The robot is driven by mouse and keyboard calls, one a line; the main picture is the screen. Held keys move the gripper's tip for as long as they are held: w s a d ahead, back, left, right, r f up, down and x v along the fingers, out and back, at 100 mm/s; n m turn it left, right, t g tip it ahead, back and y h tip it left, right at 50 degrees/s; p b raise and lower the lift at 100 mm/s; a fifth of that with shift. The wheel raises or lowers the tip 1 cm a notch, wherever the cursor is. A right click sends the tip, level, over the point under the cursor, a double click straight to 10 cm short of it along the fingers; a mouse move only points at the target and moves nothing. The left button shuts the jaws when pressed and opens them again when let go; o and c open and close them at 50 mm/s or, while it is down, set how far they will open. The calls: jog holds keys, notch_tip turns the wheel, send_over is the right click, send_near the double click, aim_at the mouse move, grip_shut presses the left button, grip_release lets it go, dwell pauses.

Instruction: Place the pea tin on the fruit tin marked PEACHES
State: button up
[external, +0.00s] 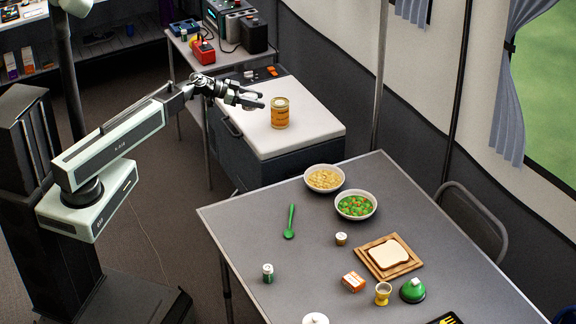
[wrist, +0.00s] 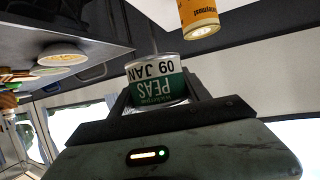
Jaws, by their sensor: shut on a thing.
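A pea tin (wrist: 157,82), with a green and white label reading PEAS and JAN 09 upside down, is between the fingers of my gripper (wrist: 158,100) in the wrist view. An orange-labelled tin (external: 280,113) stands upright on the white top of a low cabinet, just right of my gripper. It also shows in the wrist view (wrist: 198,14), cut off by the top edge. I cannot read PEACHES on it.
The white cabinet top (external: 305,135) is bare around the orange tin. A grey table (external: 235,215) in front holds two bowls (external: 324,178), a green spoon (external: 290,222), bread on a board (external: 402,270) and several small items. Electrical devices (external: 232,28) stand on a bench behind.

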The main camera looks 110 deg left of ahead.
jog(key=shift+s+a+r, duration=0.1)
jog(key=shift+s+a, duration=0.3)
jog(key=shift+s, duration=0.3)
jog(key=b, duration=0.2)
send_over(286, 101)
jog(key=shift+d+f, duration=0.15)
jog(key=shift+f, duration=0.6)
notch_tip(286, 101, down, 4)
jog(key=b, duration=0.3)
jog(key=shift+b, duration=0.3)
jog(key=shift+r, duration=0.2)
jog(key=shift+f, duration=0.15)
jog(key=o, duration=1.5)
